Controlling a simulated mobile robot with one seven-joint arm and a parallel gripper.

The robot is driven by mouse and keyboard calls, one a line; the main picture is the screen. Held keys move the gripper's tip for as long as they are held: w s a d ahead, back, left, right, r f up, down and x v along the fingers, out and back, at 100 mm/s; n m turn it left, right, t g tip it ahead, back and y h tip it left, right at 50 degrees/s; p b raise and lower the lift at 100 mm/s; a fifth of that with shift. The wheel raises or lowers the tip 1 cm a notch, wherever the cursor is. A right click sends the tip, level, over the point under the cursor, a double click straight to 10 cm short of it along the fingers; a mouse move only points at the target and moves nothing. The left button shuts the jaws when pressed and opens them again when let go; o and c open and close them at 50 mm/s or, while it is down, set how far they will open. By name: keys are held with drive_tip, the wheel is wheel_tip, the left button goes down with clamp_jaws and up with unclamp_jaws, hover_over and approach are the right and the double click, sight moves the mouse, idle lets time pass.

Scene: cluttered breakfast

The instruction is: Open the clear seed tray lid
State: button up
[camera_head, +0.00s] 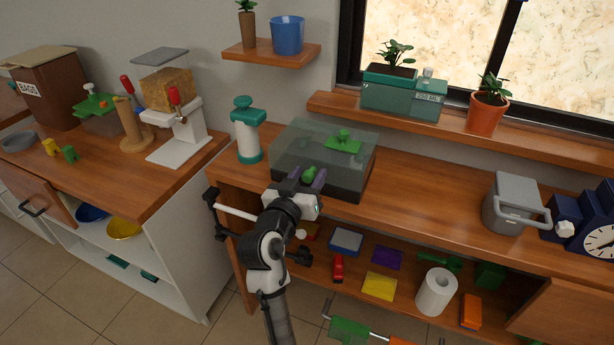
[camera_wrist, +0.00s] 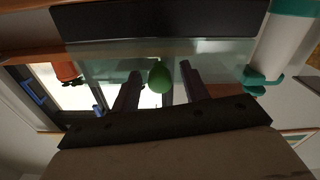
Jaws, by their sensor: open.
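The seed tray (camera_head: 345,188) has a dark base and stands on the wooden counter. Its clear lid (camera_head: 290,142) sits over it and looks closed. A green fitting (camera_head: 343,141) is on the lid's top. A rounded green knob (camera_head: 309,173) is at the lid's front and also shows in the wrist view (camera_wrist: 160,78). My gripper (camera_head: 307,175) is at the lid's front, open, with one finger on either side of the knob. In the wrist view (camera_wrist: 160,72) gaps show between knob and fingers.
A white and teal dispenser (camera_head: 246,133) stands close left of the tray. A grey lidded container (camera_head: 513,205) and a blue clock (camera_head: 597,236) are at the right. The counter (camera_head: 425,200) between tray and container is clear. Shelves are above and below.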

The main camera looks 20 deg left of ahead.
sight(319, 150)
clamp_jaws()
drive_tip(key=shift+r, duration=0.1)
drive_tip(key=shift+r+p, duration=0.35)
drive_tip(key=shift+r, duration=0.15)
drive_tip(key=r+p, duration=0.1)
drive_tip(key=r, duration=0.1)
drive_tip(key=w+r+p, duration=0.1)
drive_tip(key=r, duration=0.1)
drive_tip(key=w+r+p, duration=0.1)
drive_tip(key=r, duration=0.1)
drive_tip(key=shift+w+d, duration=0.1)
drive_tip(key=shift+w, duration=0.05)
drive_tip(key=w+r+p, duration=0.1)
drive_tip(key=w+r, duration=0.1)
drive_tip(key=w+r+p, duration=0.1)
drive_tip(key=w+r, duration=0.1)
drive_tip(key=r, duration=0.1)
drive_tip(key=shift+w+d+r, duration=0.1)
drive_tip(key=shift+w+r, duration=0.05)
drive_tip(key=shift+w, duration=0.2)
drive_tip(key=shift+w+r+p, duration=0.45)
drive_tip(key=shift+w+r, duration=0.05)
drive_tip(key=shift+w, duration=0.3)
